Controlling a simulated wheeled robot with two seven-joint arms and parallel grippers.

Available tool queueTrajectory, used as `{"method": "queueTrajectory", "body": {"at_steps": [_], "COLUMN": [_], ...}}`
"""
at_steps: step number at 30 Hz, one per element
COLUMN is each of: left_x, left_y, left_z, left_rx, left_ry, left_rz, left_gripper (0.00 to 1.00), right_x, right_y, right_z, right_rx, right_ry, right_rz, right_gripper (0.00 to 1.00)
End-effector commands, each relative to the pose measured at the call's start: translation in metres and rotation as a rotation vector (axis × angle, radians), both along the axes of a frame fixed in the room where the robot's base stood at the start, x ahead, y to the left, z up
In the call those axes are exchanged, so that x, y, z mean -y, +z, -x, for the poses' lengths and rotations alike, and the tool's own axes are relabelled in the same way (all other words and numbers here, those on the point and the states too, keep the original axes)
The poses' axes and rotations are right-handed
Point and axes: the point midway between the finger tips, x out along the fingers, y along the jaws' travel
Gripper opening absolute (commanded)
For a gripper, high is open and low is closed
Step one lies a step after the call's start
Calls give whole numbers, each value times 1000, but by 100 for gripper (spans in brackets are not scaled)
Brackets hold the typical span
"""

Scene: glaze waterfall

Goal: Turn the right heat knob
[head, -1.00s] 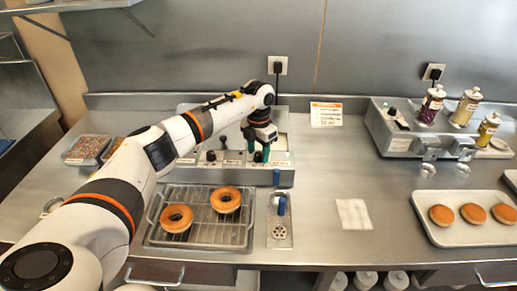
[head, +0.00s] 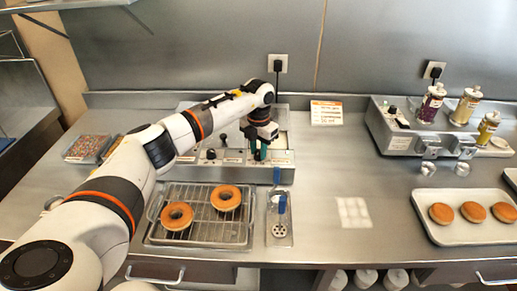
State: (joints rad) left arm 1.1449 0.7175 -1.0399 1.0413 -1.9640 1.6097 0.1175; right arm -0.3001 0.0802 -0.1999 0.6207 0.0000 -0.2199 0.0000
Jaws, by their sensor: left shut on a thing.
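The glaze machine (head: 184,167) stands behind the wire rack, with a row of controls on its front panel. The left dark knob (head: 211,154) on this panel is free. The right heat knob (head: 257,156) is at the panel's right part, mostly hidden by my left gripper (head: 260,149). My left gripper points down from above, its green fingers shut on this knob. The knob's exact angle cannot be made out. My right gripper is not in view.
Two ring doughnuts (head: 177,216) lie on the wire rack (head: 205,232) in front. A blue-handled ladle (head: 282,205) rests in a holder to the right. A dispenser with bottles (head: 400,144) and a tray of doughnuts (head: 450,237) stand further right. The counter between is mostly clear.

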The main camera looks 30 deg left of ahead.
Motion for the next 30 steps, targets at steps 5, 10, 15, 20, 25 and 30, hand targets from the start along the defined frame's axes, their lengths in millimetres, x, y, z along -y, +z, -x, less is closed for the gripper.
{"method": "queueTrajectory", "body": {"at_steps": [5, 10, 15, 20, 25, 30], "left_x": [0, -1, -1, -1, 0, 0], "left_y": [1, 1, 1, 2, 2, 2], "left_z": [0, 0, 0, 0, 0, -1], "left_rx": [1, 2, 2, 1, 2, 3], "left_ry": [139, 300, 462, 614, 775, 937], "left_rz": [0, -1, -1, -1, -1, 0], "left_gripper": [5, 5, 5, 5, 5, 5], "right_x": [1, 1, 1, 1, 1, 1], "right_y": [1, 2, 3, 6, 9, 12], "right_z": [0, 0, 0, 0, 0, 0], "right_rx": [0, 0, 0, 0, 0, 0], "right_ry": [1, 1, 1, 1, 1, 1], "right_rz": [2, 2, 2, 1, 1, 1], "right_gripper": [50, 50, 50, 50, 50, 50]}}
